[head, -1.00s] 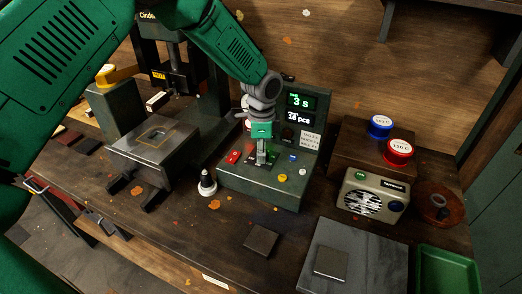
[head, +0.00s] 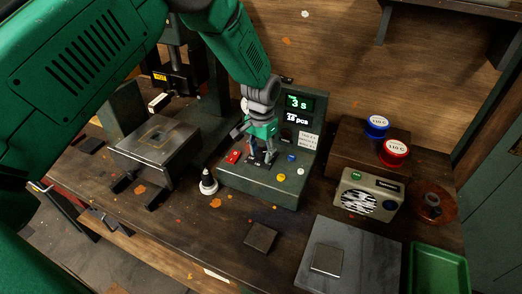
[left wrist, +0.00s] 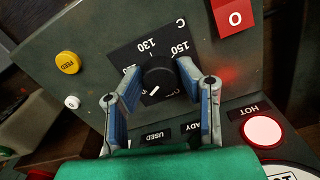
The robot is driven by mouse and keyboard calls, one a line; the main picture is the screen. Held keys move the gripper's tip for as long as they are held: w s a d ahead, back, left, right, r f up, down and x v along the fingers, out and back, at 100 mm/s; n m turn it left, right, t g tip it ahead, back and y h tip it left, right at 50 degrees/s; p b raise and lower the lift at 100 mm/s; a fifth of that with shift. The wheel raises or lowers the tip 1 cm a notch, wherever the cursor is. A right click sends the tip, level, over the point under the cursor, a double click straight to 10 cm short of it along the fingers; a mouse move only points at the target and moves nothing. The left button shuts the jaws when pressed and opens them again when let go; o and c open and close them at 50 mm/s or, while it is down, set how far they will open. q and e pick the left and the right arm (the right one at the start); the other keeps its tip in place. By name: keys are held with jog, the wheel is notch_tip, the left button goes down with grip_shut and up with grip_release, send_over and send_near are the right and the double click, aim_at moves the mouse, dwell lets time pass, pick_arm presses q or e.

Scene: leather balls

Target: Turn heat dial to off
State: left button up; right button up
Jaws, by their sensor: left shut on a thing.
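The heat dial (left wrist: 159,72) is a round black knob on a black scale plate (left wrist: 122,58) with 130 and 150 marks, seen in the left wrist view. Its white pointer line faces lower left in that picture. My left gripper (left wrist: 158,78) has one blue-padded finger on each side of the knob and is shut on it. In the head view my left gripper (head: 262,153) reaches down onto the sloped face of the green control box (head: 258,188), and the dial is mostly hidden there. My right gripper is not in view.
A red O button (left wrist: 234,16), a yellow FEED button (left wrist: 67,62) and a lit HOT lamp (left wrist: 263,131) surround the dial. A press with a metal plate (head: 160,135) stands left. A radio (head: 368,195) and a green tray (head: 439,270) are right.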

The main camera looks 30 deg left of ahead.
aim_at(262, 151)
pick_arm(q)
jog(key=n, duration=0.4)
jog(key=shift+w+r, duration=0.2)
jog(key=shift+w, duration=0.2)
jog(key=shift+s, duration=0.1)
dwell(0.8)
jog(key=o, duration=1.1)
jog(key=shift+o, duration=0.2)
jog(key=shift+f, duration=0.15)
jog(key=shift+s, duration=0.1)
notch_tip(262, 151, up, 12)
